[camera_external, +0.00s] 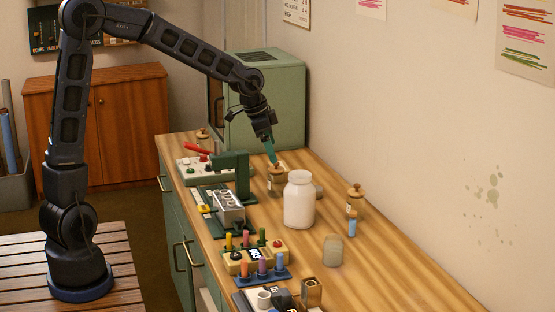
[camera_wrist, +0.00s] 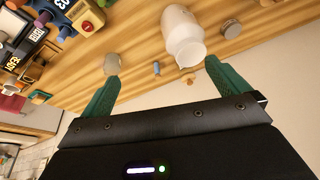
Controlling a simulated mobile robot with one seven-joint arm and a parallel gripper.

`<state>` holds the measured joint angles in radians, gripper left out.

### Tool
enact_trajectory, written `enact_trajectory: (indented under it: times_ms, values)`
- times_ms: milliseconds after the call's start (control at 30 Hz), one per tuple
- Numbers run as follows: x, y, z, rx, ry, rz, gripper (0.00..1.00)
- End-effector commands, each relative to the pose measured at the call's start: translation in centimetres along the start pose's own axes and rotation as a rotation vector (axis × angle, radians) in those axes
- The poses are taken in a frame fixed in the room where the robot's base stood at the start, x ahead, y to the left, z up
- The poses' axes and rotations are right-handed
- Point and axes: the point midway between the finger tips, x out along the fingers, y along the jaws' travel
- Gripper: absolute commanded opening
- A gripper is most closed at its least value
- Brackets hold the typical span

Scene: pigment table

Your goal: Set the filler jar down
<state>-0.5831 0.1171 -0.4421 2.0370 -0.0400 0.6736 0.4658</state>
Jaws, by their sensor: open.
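My gripper (camera_external: 272,158) is open, its green fingers pointing down just above or behind a small wooden-lidded jar (camera_external: 276,182); I cannot tell whether they touch it. In the wrist view the gripper (camera_wrist: 162,69) is spread wide with nothing held between its fingers. A large white jar (camera_external: 299,203) stands upright on the wooden counter, in front and to the right of the gripper. It also shows in the wrist view (camera_wrist: 183,38), beyond the fingertips and apart from them. No readable label shows which jar is the filler jar.
A green press-like stand (camera_external: 242,175) is left of the white jar. A pale translucent jar (camera_external: 333,250), a blue vial (camera_external: 352,224) and another wooden-lidded jar (camera_external: 355,195) stand to the right. A green cabinet (camera_external: 278,100) stands behind. The counter's right front (camera_external: 400,290) is clear.

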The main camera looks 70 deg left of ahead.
Motion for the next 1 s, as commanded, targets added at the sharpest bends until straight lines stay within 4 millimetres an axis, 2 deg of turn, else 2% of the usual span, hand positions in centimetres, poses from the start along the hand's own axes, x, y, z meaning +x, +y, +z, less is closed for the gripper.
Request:
enact_trajectory:
  times_ms: [100,267,500,800,1000]
  values:
    - [-3.0,2.7,1.8,-0.010,-0.010,-0.032,1.00]
    - [-6.5,5.7,4.8,-0.037,-0.020,-0.065,1.00]
    - [-11.3,9.8,10.0,-0.090,-0.013,-0.099,1.00]
    - [-15.8,13.9,17.6,-0.168,0.017,-0.104,1.00]
    - [-17.5,16.1,22.9,-0.224,0.043,-0.081,1.00]
